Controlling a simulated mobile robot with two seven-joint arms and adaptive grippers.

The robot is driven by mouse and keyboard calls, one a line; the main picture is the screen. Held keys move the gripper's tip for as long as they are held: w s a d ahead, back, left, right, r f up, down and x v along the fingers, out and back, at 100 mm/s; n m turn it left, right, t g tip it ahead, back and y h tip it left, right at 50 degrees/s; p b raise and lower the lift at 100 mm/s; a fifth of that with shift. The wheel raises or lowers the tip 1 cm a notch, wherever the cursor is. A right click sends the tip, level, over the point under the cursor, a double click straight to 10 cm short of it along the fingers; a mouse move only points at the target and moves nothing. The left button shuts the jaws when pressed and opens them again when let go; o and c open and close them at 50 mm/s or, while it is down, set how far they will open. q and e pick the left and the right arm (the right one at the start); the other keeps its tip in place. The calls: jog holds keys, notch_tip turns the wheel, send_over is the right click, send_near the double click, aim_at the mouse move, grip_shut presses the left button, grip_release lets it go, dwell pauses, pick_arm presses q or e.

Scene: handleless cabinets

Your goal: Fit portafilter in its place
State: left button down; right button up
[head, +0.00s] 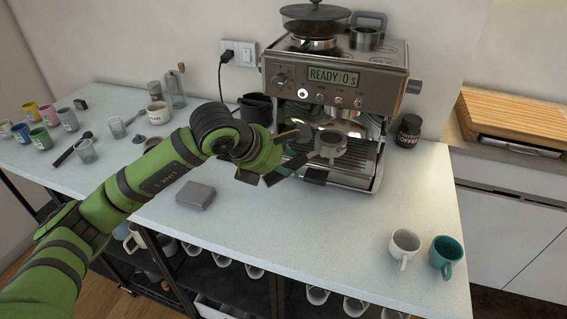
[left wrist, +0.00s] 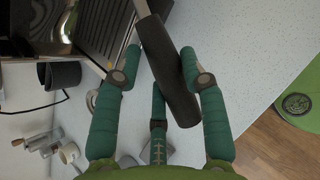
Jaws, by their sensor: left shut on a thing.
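The portafilter has a round metal basket (head: 331,144) and a black handle, which shows in the left wrist view (left wrist: 176,80). My left gripper (head: 284,164) is shut on the handle, with green fingers on both sides in the left wrist view (left wrist: 164,76). The basket is held in front of the steel espresso machine (head: 335,75), above its drip tray and below the display panel. The basket partly covers the area under the brewing head, so I cannot tell whether they touch. My right gripper is not in view.
A dark container (head: 256,108) stands left of the machine and a dark jar (head: 408,131) right of it. A grey box (head: 196,196) lies on the counter. White (head: 404,245) and teal (head: 446,254) mugs stand at the right front. The front middle counter is clear.

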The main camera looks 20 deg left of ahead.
pick_arm(q)
jog(key=shift+r+b, duration=0.2)
jog(key=shift+b, duration=0.1)
jog(key=shift+w, duration=0.1)
dwell(0.3)
jog(key=w+b, duration=0.1)
jog(key=w, duration=0.5)
jog(key=shift+w+d, duration=0.15)
jog(key=shift+w, duration=0.05)
dwell(0.6)
jog(key=shift+b, duration=0.35)
dwell(0.6)
jog(key=w, duration=0.6)
jog(key=shift+w, duration=0.2)
dwell(0.6)
jog(key=shift+d, duration=0.1)
dwell(0.4)
